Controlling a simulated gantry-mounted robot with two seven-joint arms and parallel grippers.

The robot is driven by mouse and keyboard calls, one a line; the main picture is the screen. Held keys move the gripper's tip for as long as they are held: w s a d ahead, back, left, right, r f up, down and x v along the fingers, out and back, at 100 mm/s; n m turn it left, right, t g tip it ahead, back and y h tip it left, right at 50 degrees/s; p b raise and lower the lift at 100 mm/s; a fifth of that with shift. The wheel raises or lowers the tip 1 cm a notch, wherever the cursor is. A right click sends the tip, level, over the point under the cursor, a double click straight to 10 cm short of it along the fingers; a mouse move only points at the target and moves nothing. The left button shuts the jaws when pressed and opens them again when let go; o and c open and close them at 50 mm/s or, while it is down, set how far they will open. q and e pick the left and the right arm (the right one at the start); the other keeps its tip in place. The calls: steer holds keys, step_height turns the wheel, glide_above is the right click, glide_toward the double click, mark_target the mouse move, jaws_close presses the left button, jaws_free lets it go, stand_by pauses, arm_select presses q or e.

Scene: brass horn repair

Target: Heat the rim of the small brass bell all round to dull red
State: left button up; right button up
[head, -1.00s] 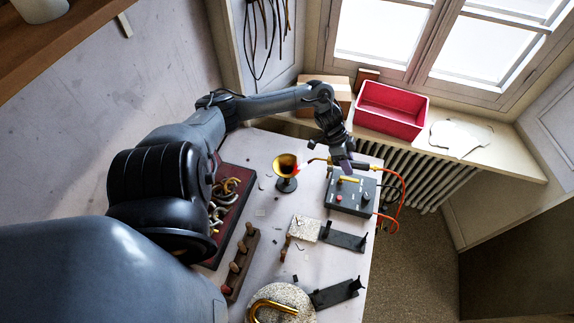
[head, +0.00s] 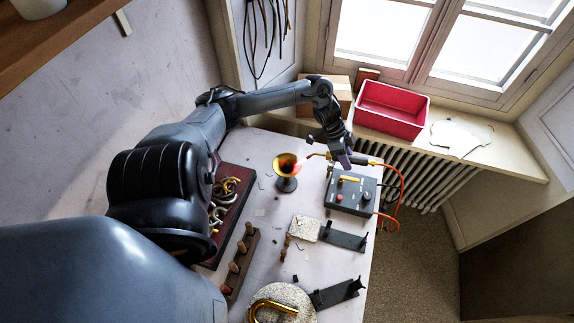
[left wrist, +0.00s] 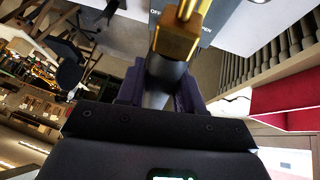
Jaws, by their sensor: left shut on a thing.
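The small brass bell (head: 287,163) stands mouth up on a dark stand on the white bench. The right side of its mouth glows red-orange; the left of the rim looks yellow brass. My left gripper (head: 343,160) is to the right of the bell, shut on a brass torch (head: 318,156). The torch's bent nozzle points left at the rim and ends close beside it. In the left wrist view the torch's brass body (left wrist: 176,40) sits between my purple fingers (left wrist: 160,88). No flame shows clearly. My right gripper is not in view.
A dark control box (head: 350,192) with an orange hose (head: 398,185) stands right of the bell. A red tray (head: 250,175) of brass curves lies left. A pale block (head: 305,228), dark brackets (head: 340,238) and a round speckled pad (head: 280,300) lie nearer. A red bin (head: 392,108) is on the sill.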

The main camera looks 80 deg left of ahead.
arm_select(q)
steer(key=shift+a+b, duration=0.6)
steer(key=shift+a, duration=0.95)
stand_by(0.7)
steer(key=shift+r, duration=0.1)
steer(key=shift+s+a+p, duration=0.35)
steer(key=shift+s+p, duration=0.4)
steer(key=shift+s+a+p, duration=0.4)
steer(key=shift+s+p, duration=0.3)
steer(key=shift+p, duration=0.05)
steer(key=shift+s+a+p, duration=0.35)
steer(key=shift+s+p, duration=0.4)
